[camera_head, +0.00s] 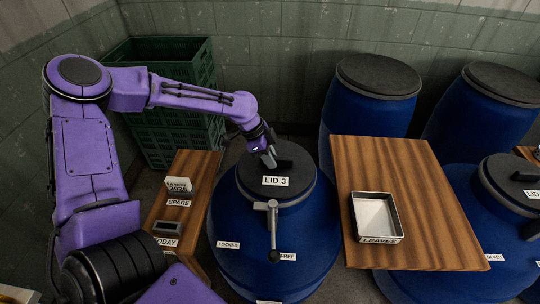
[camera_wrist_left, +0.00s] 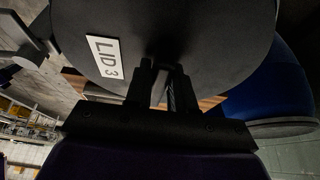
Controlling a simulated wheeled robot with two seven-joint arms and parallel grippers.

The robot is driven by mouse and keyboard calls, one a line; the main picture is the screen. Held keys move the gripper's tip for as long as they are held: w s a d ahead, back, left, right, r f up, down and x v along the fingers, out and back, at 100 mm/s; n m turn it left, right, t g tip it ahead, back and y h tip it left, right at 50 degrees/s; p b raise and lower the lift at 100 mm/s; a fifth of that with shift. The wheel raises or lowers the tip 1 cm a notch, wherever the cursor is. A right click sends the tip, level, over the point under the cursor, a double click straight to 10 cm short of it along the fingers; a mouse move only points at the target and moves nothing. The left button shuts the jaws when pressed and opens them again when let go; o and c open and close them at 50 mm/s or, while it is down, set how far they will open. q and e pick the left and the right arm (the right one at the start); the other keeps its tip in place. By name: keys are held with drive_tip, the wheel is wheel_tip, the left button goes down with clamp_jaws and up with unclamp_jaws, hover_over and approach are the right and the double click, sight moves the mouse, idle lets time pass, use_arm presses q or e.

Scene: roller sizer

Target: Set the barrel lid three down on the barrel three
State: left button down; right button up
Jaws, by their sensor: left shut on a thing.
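The black round lid (camera_head: 297,183) with a white "LID 3" label is at the top of a blue barrel (camera_head: 312,232) in the middle of the head view. My left gripper (camera_head: 269,157) comes in from the left and is shut on the raised grip at the lid's top. In the left wrist view the lid (camera_wrist_left: 205,30) fills the upper middle, with the gripper fingers (camera_wrist_left: 165,80) at its grip. I cannot tell whether the lid touches the barrel rim all round. A grey lever (camera_head: 273,225) with a dark knob hangs at the barrel's front, between "LOCKED" and "FREE" labels. My right gripper is out of view.
A wooden table (camera_head: 435,215) with a "LEAVES" tray (camera_head: 376,217) stands right of the barrel. A narrow wooden bench (camera_head: 191,222) with cards and labels stands left. Green crates (camera_head: 165,65) and blue barrels (camera_head: 366,105) stand behind. Another lidded barrel (camera_head: 510,225) is far right.

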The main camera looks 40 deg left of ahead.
use_arm(q)
drive_tip(key=shift+s+r, duration=0.1)
drive_tip(key=c, duration=1)
unclamp_jaws()
drive_tip(key=shift+o, duration=0.2)
drive_tip(key=shift+d, duration=0.1)
drive_tip(key=v, duration=1.3)
drive_tip(key=shift+d+p, duration=0.15)
drive_tip(key=shift+p, duration=0.15)
drive_tip(key=shift+r, duration=0.1)
